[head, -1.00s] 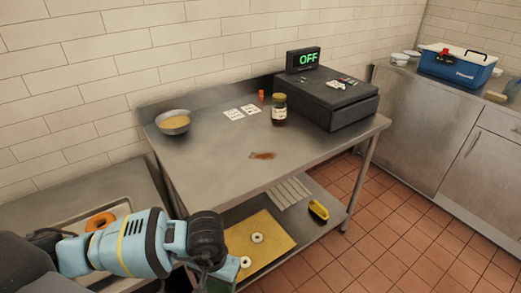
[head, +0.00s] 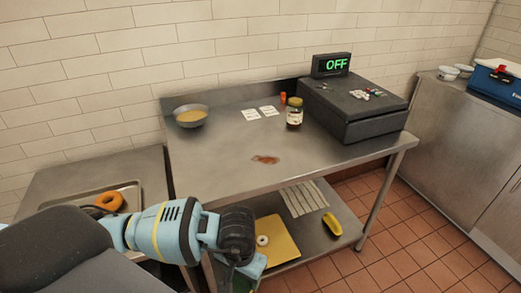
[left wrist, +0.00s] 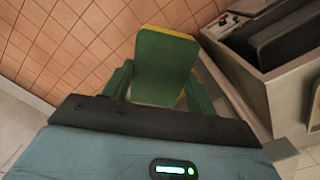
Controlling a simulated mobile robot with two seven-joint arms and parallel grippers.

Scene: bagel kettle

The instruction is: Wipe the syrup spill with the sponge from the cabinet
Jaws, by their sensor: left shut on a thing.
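The syrup spill (head: 265,160) is a small red-brown smear on the bare steel top of the table (head: 225,150). My left gripper (left wrist: 158,78) has green fingers, shut on a sponge (left wrist: 166,55) with a green face and a yellow edge. In the left wrist view the sponge is held off the tiled floor. In the head view my left gripper (head: 245,272) is low in the picture, in front of the table and well apart from the spill; the sponge is not clear there. My right gripper is not in view.
A syrup jar (head: 294,117), cards (head: 260,112) and a cash register (head: 353,108) stand behind the spill. A bowl (head: 191,116) is at the back left. The lower shelf holds a yellow board (head: 277,238) and a yellow brush (head: 332,224). The table's front edge is close.

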